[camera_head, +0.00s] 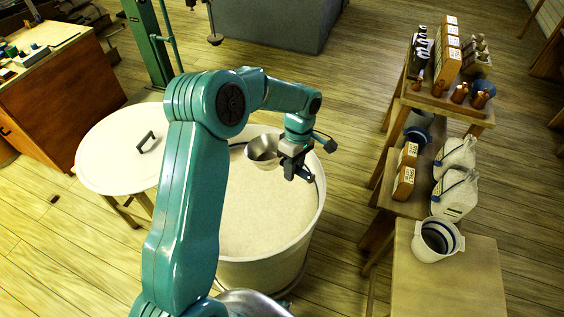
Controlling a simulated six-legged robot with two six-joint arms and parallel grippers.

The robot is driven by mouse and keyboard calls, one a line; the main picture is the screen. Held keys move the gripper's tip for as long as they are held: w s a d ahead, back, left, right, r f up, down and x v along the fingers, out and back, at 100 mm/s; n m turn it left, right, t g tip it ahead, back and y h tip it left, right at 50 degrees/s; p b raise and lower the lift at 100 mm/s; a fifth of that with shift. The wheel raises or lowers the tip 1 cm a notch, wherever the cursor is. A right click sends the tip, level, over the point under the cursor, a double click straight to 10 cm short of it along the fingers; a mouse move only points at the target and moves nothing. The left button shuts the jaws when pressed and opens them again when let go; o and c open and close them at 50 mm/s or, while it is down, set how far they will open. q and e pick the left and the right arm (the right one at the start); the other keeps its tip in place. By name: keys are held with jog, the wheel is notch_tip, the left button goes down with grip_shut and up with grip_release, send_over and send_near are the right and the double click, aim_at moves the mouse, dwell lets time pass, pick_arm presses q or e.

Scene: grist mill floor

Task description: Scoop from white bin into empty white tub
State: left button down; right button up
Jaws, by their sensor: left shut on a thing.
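The white bin (304,224) is a large round tub, filled with a pale, flour-like material with a mostly smooth surface. My left gripper (291,168) is shut on a metal scoop (264,149) and holds it over the far part of the bin. The scoop's bowl looks tilted; whether it holds any material I cannot tell. A white tub (437,243) with a dark blue band stands upright on a low wooden table at the right; its visible inside looks empty. My left arm hides the bin's left side. My right gripper is not in view.
A round white lid (118,150) with a dark handle lies on a stand left of the bin. A wooden shelf (437,102) with boxes, bottles and sacks (455,192) stands behind the tub. The low table (449,287) is clear in front. Floor shows between bin and table.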

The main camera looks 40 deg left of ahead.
pick_arm(q)
jog(key=a+f+n, duration=0.1)
jog(key=n, duration=0.1)
jog(key=a+f+n+h, duration=0.1)
jog(key=a+n, duration=0.1)
jog(key=shift+s, duration=0.15)
jog(key=s+a+f+n+t+h+b, duration=0.1)
jog(key=a+f+b, duration=0.2)
jog(key=f+b, duration=2.2)
notch_tip(320, 180, up, 23)
jog(key=d+y+p, duration=0.1)
jog(key=d+p, duration=0.1)
jog(key=p, duration=1.6)
jog(key=shift+w+n+g+y+p, duration=0.3)
jog(key=shift+w+g+y+p, duration=0.1)
jog(key=shift+w, duration=0.05)
